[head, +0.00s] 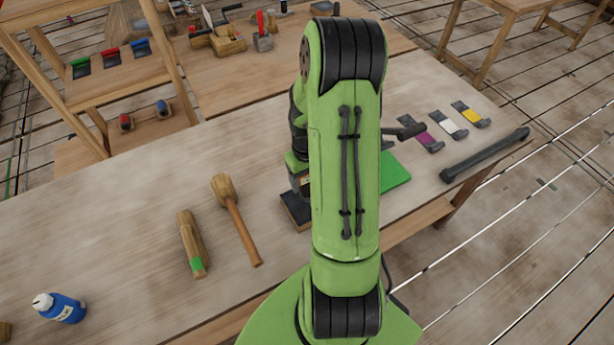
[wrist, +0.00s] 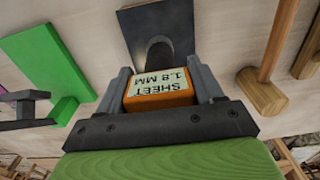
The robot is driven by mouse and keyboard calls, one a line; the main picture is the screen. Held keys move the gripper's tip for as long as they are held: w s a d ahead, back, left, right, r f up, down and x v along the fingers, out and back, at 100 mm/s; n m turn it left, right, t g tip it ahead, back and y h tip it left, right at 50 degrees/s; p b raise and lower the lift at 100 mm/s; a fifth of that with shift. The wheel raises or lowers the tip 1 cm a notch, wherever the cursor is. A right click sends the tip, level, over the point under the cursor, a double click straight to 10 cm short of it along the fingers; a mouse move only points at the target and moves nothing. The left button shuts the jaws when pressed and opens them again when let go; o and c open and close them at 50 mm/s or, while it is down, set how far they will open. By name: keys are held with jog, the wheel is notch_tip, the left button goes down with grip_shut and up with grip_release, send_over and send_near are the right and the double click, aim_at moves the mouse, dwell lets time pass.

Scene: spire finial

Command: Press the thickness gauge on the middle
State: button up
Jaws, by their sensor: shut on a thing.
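My gripper (wrist: 162,82) is shut on an orange thickness gauge (wrist: 158,101), its pale label reading "SHEET 1.8 MM". The gauge sits between the two grey fingers. Beyond it in the wrist view is a dark plate (wrist: 180,20) with a grey rounded piece (wrist: 158,48) on it. I cannot tell whether the gauge touches either. The dark plate shows there (head: 296,212) on the bench, at the left side of my arm.
A green sheet (head: 396,172), purple (head: 424,140), white (head: 450,124) and yellow (head: 471,114) pieces and a dark bar (head: 486,155) lie to the right.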

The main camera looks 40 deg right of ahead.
aim_at(307, 185)
jog(key=shift+f+b, duration=1.35)
jog(key=shift+f, duration=0.15)
jog(key=shift+s, duration=0.1)
dwell(1.0)
notch_tip(307, 185, up, 5)
jog(key=p, duration=0.3)
jog(key=shift+r+p, duration=0.15)
jog(key=shift+p, duration=0.25)
jog(key=shift+f, duration=0.25)
dwell(0.4)
notch_tip(307, 185, down, 5)
jog(key=b, duration=0.4)
jog(key=shift+r+b, duration=0.2)
jog(key=shift+b, duration=0.15)
